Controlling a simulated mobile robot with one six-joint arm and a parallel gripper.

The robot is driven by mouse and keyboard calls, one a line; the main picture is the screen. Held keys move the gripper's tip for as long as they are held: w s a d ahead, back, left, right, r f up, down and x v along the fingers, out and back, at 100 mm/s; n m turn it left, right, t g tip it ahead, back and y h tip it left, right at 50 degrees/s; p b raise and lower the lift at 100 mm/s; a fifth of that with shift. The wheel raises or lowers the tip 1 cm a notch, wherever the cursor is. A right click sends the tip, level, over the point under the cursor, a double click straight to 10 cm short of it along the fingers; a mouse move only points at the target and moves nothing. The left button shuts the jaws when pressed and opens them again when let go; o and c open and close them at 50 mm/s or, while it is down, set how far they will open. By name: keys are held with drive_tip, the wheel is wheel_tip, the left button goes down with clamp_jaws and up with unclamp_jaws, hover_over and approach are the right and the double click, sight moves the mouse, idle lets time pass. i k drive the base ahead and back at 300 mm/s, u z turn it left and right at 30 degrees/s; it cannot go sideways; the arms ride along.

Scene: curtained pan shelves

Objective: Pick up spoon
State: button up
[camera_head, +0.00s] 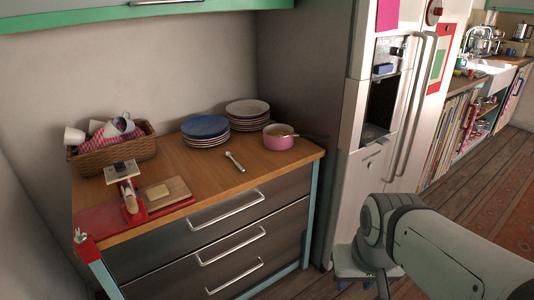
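A small shiny metal utensil, which looks like the spoon (235,161), lies on the wooden counter top (200,170) in front of the stacked plates. It lies at a slant, with its near end toward the drawers. My grey arm comes in from the lower right, in front of the fridge. It is well away from the spoon and does not touch it. The end of my arm is low at the bottom edge, and my gripper's fingers cannot be made out clearly.
Plate stacks (206,128) and a pink pan (278,138) stand behind and right of the spoon. A wicker basket (115,156) with cups is at left. A red-based device (130,203) sits at the front left. The fridge (400,110) stands right of the drawers (230,245).

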sight(228, 155)
drive_tip(key=u, duration=0.15)
drive_tip(key=i, duration=0.9)
drive_tip(key=z, duration=0.25)
drive_tip(key=k, duration=0.75)
drive_tip(key=u, duration=0.35)
drive_tip(key=i, duration=0.7)
drive_tip(key=z, duration=0.15)
